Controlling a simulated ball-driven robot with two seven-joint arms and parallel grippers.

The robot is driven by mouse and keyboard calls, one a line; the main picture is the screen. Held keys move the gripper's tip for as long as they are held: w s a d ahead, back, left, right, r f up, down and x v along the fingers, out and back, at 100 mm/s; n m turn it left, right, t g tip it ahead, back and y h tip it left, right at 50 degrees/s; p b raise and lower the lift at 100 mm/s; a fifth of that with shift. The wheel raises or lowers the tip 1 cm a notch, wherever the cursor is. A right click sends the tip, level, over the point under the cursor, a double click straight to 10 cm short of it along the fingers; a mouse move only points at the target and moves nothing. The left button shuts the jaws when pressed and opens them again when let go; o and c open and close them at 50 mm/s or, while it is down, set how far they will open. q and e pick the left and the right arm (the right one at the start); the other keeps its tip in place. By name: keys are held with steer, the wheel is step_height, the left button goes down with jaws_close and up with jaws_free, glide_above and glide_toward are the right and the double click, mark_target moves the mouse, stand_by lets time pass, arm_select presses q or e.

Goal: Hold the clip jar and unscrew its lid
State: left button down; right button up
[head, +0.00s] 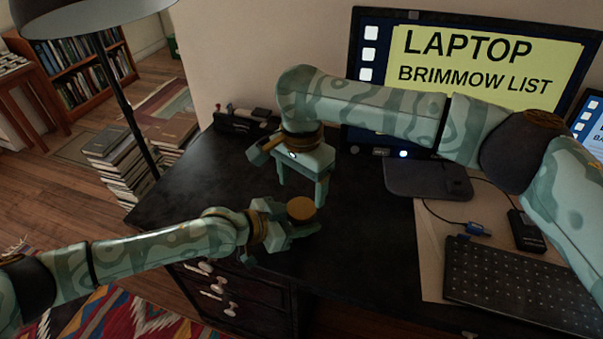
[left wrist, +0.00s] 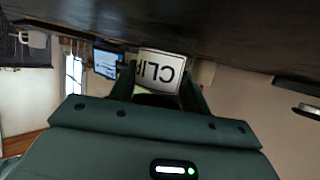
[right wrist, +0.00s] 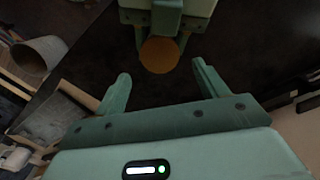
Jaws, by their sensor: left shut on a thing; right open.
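The clip jar shows in the head view by its round tan lid (head: 301,208), which is on top. In the left wrist view its white label (left wrist: 160,72) shows upside-down letters reading "CLI" and part of another. My left gripper (head: 296,228) is shut on the jar's body, low over the desk. My right gripper (head: 302,190) is open and empty, pointing down close to the lid in the head view. In the right wrist view the lid (right wrist: 159,55) lies beyond and between the open fingers (right wrist: 163,88), apart from them. Most of the jar's body is hidden by the left gripper.
The black desk (head: 190,190) is clear to the left of the jar. A monitor (head: 470,60), a dark device (head: 428,179) and a keyboard (head: 525,285) stand to the right. A dark organizer (head: 245,120) sits at the back. Book stacks (head: 125,160) stand on the floor.

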mark_target(302, 207)
step_height(302, 207, down, 6)
steer(key=shift+r, duration=0.2)
steer(key=c, duration=1)
steer(key=o, duration=1.1)
steer(key=shift+r, duration=0.1)
